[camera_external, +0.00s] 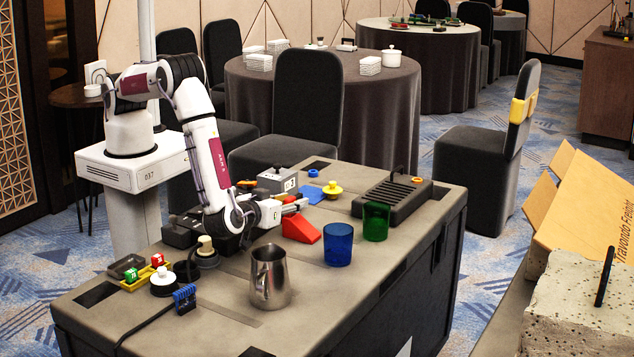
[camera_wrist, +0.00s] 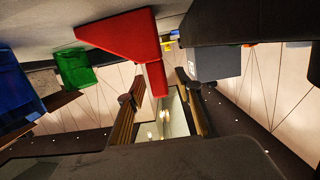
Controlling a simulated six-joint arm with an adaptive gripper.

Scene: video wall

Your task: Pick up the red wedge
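The red wedge (camera_external: 301,229) lies on the grey case top, beside the fingers of my gripper (camera_external: 290,207) in the external view. In the wrist view, the red wedge (camera_wrist: 122,36) is at upper centre, with its lower part reaching down in line with the gap of my gripper (camera_wrist: 158,82). The two fingers are apart, one on each side of that gap, and the gripper is open. I cannot tell whether a finger touches the wedge.
A blue cup (camera_external: 338,245), a green cup (camera_external: 376,222) and a metal pitcher (camera_external: 269,277) stand near the wedge. A grey box (camera_external: 278,181), a blue piece (camera_external: 312,195) and a yellow knobbed piece (camera_external: 332,190) lie behind. A black slotted box (camera_external: 392,198) is at right.

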